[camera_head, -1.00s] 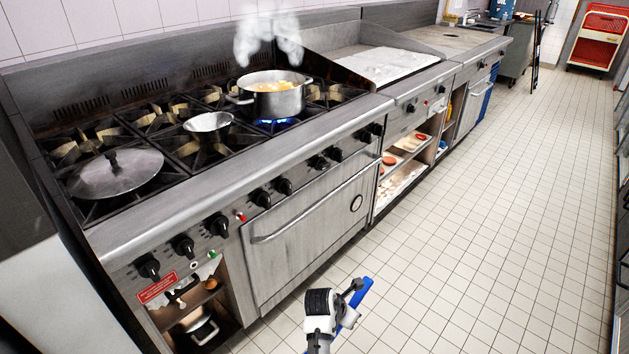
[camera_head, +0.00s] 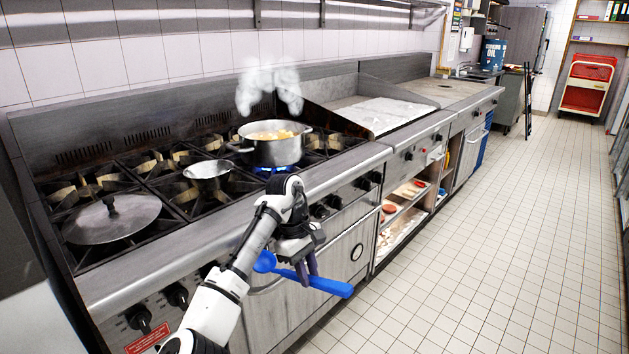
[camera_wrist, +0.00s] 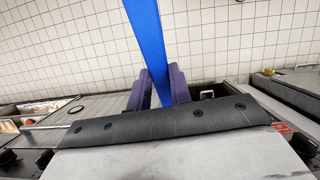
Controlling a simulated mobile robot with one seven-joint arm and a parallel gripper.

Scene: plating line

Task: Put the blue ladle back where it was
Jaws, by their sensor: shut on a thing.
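The blue ladle (camera_head: 325,284) is in my gripper (camera_head: 309,273), in front of the stove's oven door. Its bowl points left and its flat handle extends to the right, sloping slightly down. In the wrist view the blue handle (camera_wrist: 148,40) runs up between the two purple fingers of my gripper (camera_wrist: 158,92), which are shut on it. The tiled floor shows beyond it. A metal pot (camera_head: 273,150) with food in it steams on a lit burner behind my arm. The ladle touches nothing but the gripper, as far as I can see.
A small metal pan (camera_head: 208,170) and a domed lid (camera_head: 112,217) sit on the stove (camera_head: 140,262). Right of the oven door, open shelves (camera_head: 403,208) hold trays with food. A griddle (camera_head: 385,113) is farther along. The floor (camera_head: 480,250) at right is clear.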

